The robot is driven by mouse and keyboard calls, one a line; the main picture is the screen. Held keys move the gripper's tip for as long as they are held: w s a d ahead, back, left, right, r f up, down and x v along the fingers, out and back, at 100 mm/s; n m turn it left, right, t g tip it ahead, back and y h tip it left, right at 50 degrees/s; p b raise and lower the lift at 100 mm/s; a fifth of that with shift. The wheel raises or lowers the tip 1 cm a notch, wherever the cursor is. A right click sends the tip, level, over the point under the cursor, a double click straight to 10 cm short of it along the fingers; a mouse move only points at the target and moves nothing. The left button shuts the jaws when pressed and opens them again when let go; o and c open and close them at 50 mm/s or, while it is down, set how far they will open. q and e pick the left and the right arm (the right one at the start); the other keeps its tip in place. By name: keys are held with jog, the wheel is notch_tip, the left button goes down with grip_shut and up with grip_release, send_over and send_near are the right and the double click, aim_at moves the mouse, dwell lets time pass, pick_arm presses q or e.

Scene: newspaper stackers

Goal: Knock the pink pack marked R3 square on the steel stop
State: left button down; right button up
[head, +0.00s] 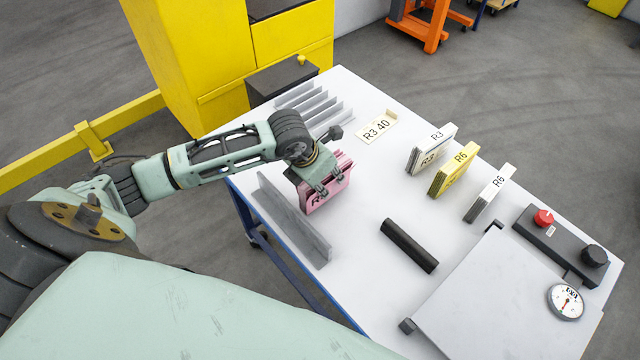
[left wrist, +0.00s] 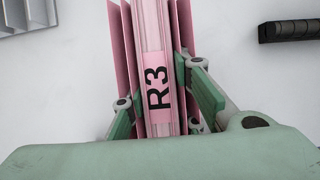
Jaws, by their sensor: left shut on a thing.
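The pink pack (head: 340,185) marked R3 stands on the white table, partly hidden by my left gripper (head: 322,187). My left gripper is shut on it from above. In the left wrist view the pink pack (left wrist: 158,85) sits between the green finger pads, its R3 label facing the camera and its sheets slightly fanned. The steel stop (head: 293,222), a long grey upright plate, stands beside the pack on the near left side of the table. A narrow gap seems to lie between them. My right gripper is not in view.
A white R3 pack (head: 431,150), a yellow R6 pack (head: 453,170) and a white R6 pack (head: 487,194) stand to the right. A black bar (head: 409,246), a dial scale (head: 480,290) and a button box (head: 560,247) lie nearer. A slotted grey rack (head: 315,108) stands behind.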

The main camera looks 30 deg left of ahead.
pick_arm(q)
jog(key=shift+w+r, duration=0.15)
jog(key=shift+r, duration=0.05)
jog(key=shift+r+p, duration=0.35)
jog(key=shift+r, duration=0.1)
jog(key=shift+r+p, duration=1.3)
jog(key=shift+r, duration=1.2)
